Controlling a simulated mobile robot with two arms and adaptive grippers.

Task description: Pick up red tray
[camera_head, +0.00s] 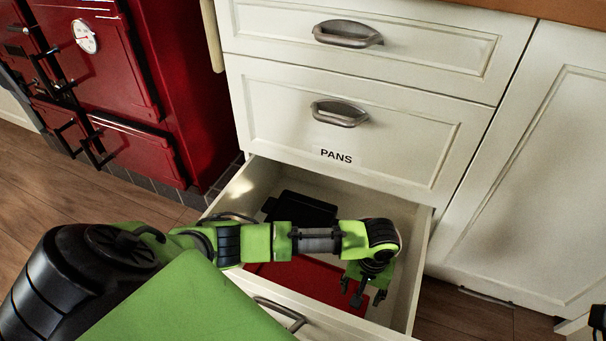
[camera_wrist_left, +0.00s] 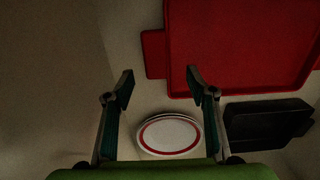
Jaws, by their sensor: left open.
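The red tray (camera_head: 310,282) lies flat in the open lower drawer, partly hidden in the head view by my left arm. In the left wrist view the red tray (camera_wrist_left: 235,45) fills the upper right, with a handle tab at its left end. My left gripper (camera_head: 366,296) is over the right part of the drawer, pointing down. In the wrist view my left gripper (camera_wrist_left: 160,73) is open with nothing between its fingers. Its fingertips show close to the tray's handle tab; I cannot tell the height gap. My right gripper is not clearly visible.
A black tray (camera_head: 303,210) lies at the drawer's back; it also shows in the wrist view (camera_wrist_left: 262,123). A white plate stack with a red rim (camera_wrist_left: 170,135) is in the drawer. The drawer's right wall (camera_head: 411,280) is near my gripper. A red stove (camera_head: 100,90) stands left.

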